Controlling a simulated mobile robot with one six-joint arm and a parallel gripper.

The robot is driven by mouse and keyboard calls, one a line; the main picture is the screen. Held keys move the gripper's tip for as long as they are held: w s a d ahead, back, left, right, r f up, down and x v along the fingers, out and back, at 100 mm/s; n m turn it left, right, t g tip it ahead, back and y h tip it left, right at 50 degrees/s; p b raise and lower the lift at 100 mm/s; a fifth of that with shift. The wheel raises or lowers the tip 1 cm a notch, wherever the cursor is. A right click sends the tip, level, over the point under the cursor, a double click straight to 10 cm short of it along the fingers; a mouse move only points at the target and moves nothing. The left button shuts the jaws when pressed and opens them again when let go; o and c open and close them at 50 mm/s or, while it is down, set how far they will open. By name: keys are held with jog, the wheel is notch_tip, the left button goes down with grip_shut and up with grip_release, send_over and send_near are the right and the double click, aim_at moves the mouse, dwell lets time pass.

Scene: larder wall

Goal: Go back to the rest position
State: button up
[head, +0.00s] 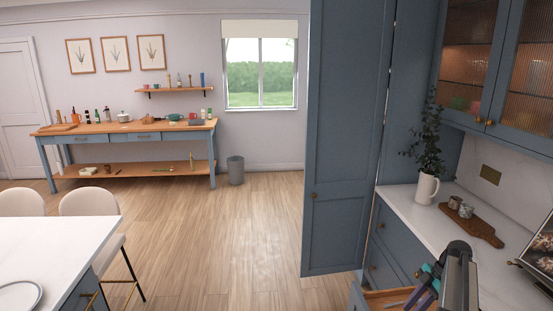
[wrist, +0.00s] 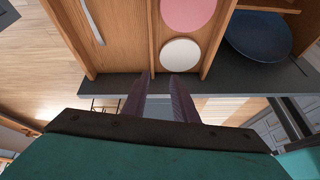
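My gripper (wrist: 160,77) shows in the wrist view with two dark fingers standing apart and nothing between them. It is over the front edge of an open wooden drawer (wrist: 204,45). In the head view, part of my arm and its teal gripper body are at the bottom right, above the open drawer (head: 378,298); the fingertips are not clear there. In the drawer, a pink round item (wrist: 190,12) and a white round item (wrist: 180,52) sit in one compartment. A dark blue round dish (wrist: 258,35) is to their right.
A tall blue cabinet door (head: 345,140) stands left of the worktop (head: 455,215). The worktop carries a white jug with greenery (head: 427,187) and a wooden board (head: 470,225) with two small cups. A white table (head: 55,250) is at left. The floor between is clear.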

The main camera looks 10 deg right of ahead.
jog(key=s+a+f+m+g+b, duration=0.15)
jog(key=a+f, duration=0.35)
jog(key=a, duration=0.7)
jog(key=a+f+m, duration=0.3)
jog(key=a+f, duration=0.1)
jog(key=a, duration=0.9)
jog(key=s+a+f+m+g+h+b, duration=0.1)
jog(key=s+a+f+m+b, duration=0.1)
jog(key=s+a+f, duration=0.3)
jog(key=s+a+f+m+g+b, duration=0.1)
jog(key=s+a+f+m, duration=0.1)
jog(key=f, duration=0.6)
jog(key=s+a+f+m+g+h+b, duration=0.1)
jog(key=s+a+f+m+b, duration=0.1)
jog(key=s+a+f, duration=0.3)
jog(key=s+a+f+m+g+h+b, duration=0.1)
jog(key=s+a+f+m+h+b, duration=0.2)
jog(key=s+f, duration=1.2)
jog(key=shift+f+m+b, duration=0.2)
jog(key=shift+m+b, duration=0.5)
jog(key=shift+m, duration=0.25)
jog(key=shift+s+g, duration=0.1)
jog(key=shift+g, duration=0.15)
